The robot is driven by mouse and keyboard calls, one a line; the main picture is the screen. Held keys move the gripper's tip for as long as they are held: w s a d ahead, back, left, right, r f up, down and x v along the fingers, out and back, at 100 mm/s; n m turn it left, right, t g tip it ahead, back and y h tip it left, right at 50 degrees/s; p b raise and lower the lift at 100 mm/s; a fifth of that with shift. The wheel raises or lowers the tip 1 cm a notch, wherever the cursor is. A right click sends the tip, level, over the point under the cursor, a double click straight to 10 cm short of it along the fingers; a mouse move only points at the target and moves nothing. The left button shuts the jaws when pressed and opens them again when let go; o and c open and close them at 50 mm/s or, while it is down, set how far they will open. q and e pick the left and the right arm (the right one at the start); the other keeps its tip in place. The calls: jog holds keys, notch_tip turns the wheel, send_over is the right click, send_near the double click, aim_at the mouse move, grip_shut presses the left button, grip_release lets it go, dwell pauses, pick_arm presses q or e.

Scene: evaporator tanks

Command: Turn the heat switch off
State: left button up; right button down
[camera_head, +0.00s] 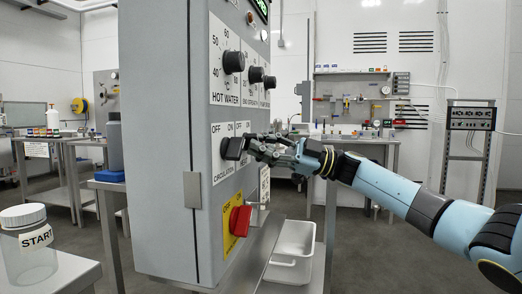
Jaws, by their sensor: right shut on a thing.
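The grey control cabinet (161,130) stands left of centre, its panel facing right. A black rotary switch (232,148) sits on the plate marked OFF, ON and CIRCULATION. My right gripper (256,147) reaches in from the right and is shut at that plate's switch. The fingers hide the switch, so I cannot tell its position. My left gripper is not in view.
Above are black dials, one (233,62) marked HOT WATER. Below is a red switch (241,220) on a yellow plate. A white tub (292,252) stands beside the cabinet's foot. A jar marked START (27,248) stands on a table at front left. Open floor lies to the right.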

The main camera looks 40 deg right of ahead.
dwell(0.4)
jog(key=c, duration=1.4)
grip_release()
jog(key=shift+o, duration=0.2)
jog(key=v, duration=1.2)
